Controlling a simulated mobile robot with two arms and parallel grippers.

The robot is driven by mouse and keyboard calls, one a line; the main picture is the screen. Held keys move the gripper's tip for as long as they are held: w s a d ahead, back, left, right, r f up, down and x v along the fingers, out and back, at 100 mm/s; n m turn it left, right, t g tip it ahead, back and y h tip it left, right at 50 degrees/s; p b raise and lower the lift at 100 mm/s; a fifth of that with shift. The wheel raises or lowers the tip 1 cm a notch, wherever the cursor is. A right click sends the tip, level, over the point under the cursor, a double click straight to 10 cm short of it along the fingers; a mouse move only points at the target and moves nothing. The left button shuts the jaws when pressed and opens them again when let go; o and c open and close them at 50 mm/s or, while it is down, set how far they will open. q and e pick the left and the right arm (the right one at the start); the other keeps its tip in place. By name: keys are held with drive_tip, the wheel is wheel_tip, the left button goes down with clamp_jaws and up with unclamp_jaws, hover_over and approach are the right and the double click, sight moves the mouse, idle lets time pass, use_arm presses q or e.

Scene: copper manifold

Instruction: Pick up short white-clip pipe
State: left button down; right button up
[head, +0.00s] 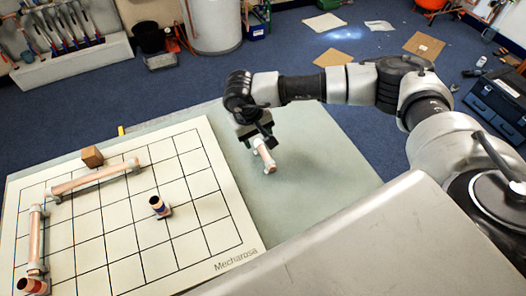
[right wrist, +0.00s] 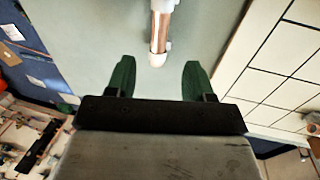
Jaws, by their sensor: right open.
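The short copper pipe with white clips (head: 264,157) lies on the bare grey-green table top, right of the white grid board. In the right wrist view the pipe (right wrist: 160,30) runs up out of the frame, its white near end lying just beyond the fingertips and between their lines. My right gripper (head: 256,139) is over the pipe's far end in the head view. In the right wrist view its green fingers (right wrist: 160,78) are apart with nothing between them. The pipe's far end is hidden by the gripper or cut off. My left gripper is not in view.
The white grid board (head: 215,235) fills the table's left. It holds a long copper pipe (head: 97,178), another pipe (head: 36,240) at the left edge, a short upright copper piece (head: 158,205) and a wooden block (head: 92,156). The table top (head: 320,170) right of the pipe is clear.

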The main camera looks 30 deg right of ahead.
sight(263, 150)
drive_tip(key=x, duration=0.3)
drive_tip(key=shift+s+f, duration=0.1)
drive_tip(key=shift+f, duration=0.2)
drive_tip(key=shift+d+f+p, duration=0.2)
drive_tip(key=shift+f+p, duration=0.35)
drive_tip(key=shift+p, duration=0.05)
drive_tip(key=p+x, duration=0.1)
drive_tip(key=x, duration=0.2)
drive_tip(key=shift+d+f, duration=0.15)
drive_tip(key=shift+f, duration=0.5)
drive_tip(key=shift+c, duration=0.3)
clamp_jaws()
